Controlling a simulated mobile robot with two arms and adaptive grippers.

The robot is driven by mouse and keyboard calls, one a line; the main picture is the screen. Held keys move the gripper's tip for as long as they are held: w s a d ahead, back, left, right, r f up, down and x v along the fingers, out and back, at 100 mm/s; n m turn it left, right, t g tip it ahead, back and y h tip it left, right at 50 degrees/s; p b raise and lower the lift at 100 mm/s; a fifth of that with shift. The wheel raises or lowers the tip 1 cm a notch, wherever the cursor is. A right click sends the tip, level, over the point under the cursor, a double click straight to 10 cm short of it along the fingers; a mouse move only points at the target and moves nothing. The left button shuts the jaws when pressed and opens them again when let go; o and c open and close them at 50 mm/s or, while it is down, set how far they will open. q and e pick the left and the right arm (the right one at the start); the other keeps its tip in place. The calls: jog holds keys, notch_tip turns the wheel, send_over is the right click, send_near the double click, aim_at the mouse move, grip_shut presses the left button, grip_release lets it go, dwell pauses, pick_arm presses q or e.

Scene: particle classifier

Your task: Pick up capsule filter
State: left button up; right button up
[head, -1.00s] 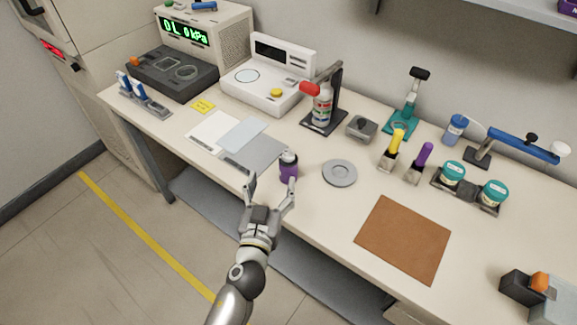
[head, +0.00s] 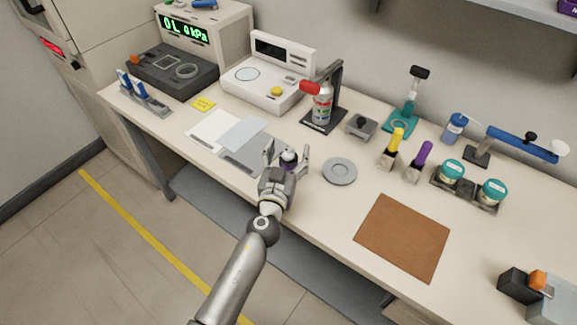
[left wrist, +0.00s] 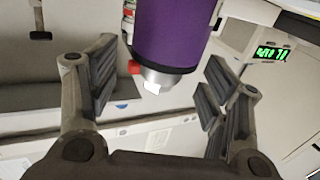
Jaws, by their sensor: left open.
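The capsule filter appears to be the small purple cylinder with a grey top (head: 289,158), upright near the front edge of the bench. In the left wrist view it shows large as a purple body (left wrist: 172,34) with a pale metal fitting at its lower end and a red part beside that. My left gripper (head: 287,153) is open, with one finger on each side of the filter. In the left wrist view the fingers of my left gripper (left wrist: 160,82) stand wide apart and nothing is gripped. The gripper hides the filter's lower part in the head view. My right gripper is not in view.
A round grey disc (head: 340,171) lies just right of the filter. Flat sheets (head: 240,134) lie behind and left. A brown mat (head: 404,238) lies to the right. A stand with a red-topped bottle (head: 322,105) is behind. The bench between disc and mat is clear.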

pick_arm(q)
jog(key=shift+w+d, duration=0.1)
jog(key=shift+w, duration=0.25)
jog(key=shift+r, duration=0.15)
grip_shut()
